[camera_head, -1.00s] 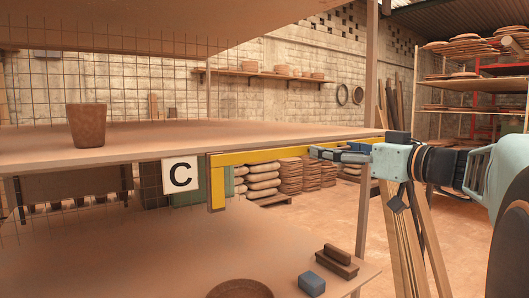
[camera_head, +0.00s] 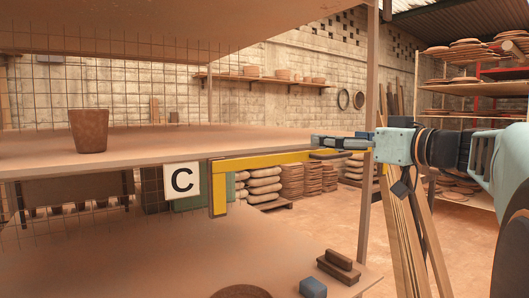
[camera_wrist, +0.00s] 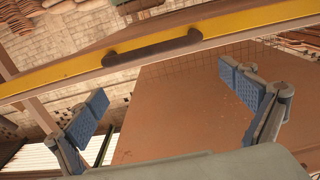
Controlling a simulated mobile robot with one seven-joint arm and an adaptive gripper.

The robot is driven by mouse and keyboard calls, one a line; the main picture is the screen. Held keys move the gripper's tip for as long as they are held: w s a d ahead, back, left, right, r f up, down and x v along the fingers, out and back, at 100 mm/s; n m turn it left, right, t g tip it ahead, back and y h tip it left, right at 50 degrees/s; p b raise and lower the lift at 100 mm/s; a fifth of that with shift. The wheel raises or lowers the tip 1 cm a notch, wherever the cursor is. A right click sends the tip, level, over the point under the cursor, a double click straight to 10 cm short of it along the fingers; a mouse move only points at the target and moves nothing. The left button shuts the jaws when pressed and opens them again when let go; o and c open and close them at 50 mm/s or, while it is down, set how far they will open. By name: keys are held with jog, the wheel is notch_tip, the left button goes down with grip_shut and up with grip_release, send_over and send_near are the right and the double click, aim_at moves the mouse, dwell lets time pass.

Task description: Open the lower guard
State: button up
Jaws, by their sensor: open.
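The lower guard (camera_head: 262,160) is a yellow bar with a short downturned end at its left, just below the front edge of the middle shelf. A dark handle (camera_head: 328,154) sits on it near its right part. In the wrist view the yellow guard (camera_wrist: 60,72) crosses the top at a slant, with the dark handle (camera_wrist: 152,47) on its face. My gripper (camera_head: 316,142) is open and empty, just above the handle in the head view. In the wrist view its blue-padded fingers (camera_wrist: 162,88) are spread below the handle, apart from it.
The middle shelf (camera_head: 170,146) holds a brown cup (camera_head: 88,130). A "C" sign (camera_head: 182,181) hangs under its edge. A blue block (camera_head: 313,287) and a brown brush-like block (camera_head: 338,265) lie on the lower shelf (camera_head: 120,255). A post (camera_head: 364,205) stands near my wrist.

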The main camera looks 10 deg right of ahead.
jog(key=shift+r, duration=3.15)
